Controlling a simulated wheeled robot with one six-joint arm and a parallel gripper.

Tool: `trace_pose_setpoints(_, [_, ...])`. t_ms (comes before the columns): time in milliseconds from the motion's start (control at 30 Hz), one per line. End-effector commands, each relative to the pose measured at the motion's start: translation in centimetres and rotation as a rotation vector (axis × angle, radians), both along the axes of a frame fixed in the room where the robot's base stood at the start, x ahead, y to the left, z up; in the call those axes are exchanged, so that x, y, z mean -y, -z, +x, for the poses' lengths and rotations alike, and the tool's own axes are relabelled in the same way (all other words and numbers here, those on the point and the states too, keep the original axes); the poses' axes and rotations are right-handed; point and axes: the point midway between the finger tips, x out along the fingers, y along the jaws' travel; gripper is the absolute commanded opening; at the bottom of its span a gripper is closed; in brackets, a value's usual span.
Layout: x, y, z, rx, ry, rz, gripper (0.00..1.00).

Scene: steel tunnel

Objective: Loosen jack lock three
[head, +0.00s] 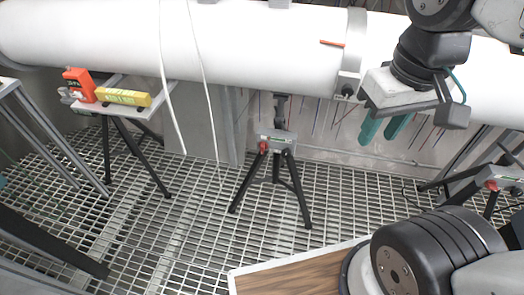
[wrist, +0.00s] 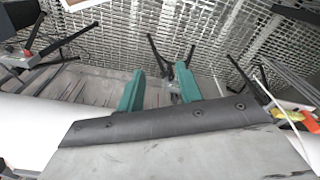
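A tripod jack (head: 277,170) with black legs stands on the grating under the white pipe (head: 230,45). It has a grey head box (head: 277,137) with a red knob (head: 264,146). A second jack (head: 497,184) with a red knob (head: 492,184) stands at the far right, partly hidden. I cannot read their numbers. My gripper (head: 384,131) has teal fingers, held apart and empty, in front of the pipe at upper right. In the wrist view the fingers (wrist: 160,88) also stand apart, with a tripod's dark legs (wrist: 160,55) beyond them.
At left, a stand holds an orange device (head: 79,85) and a yellow box (head: 123,97). White cables (head: 208,85) hang in front of the pipe. A clamp band (head: 352,50) circles the pipe. A wood-topped surface (head: 300,272) is at the bottom. The grating (head: 180,220) between is clear.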

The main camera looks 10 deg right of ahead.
Motion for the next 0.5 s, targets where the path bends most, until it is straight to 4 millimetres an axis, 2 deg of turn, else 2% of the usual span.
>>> trace_pose_setpoints(267, [-2.7,4.6,3.0,-0.253,-0.085,0.003,0.35])
trace_pose_setpoints(500, [-7.1,10.1,8.8,-0.325,-0.115,0.050,0.35])
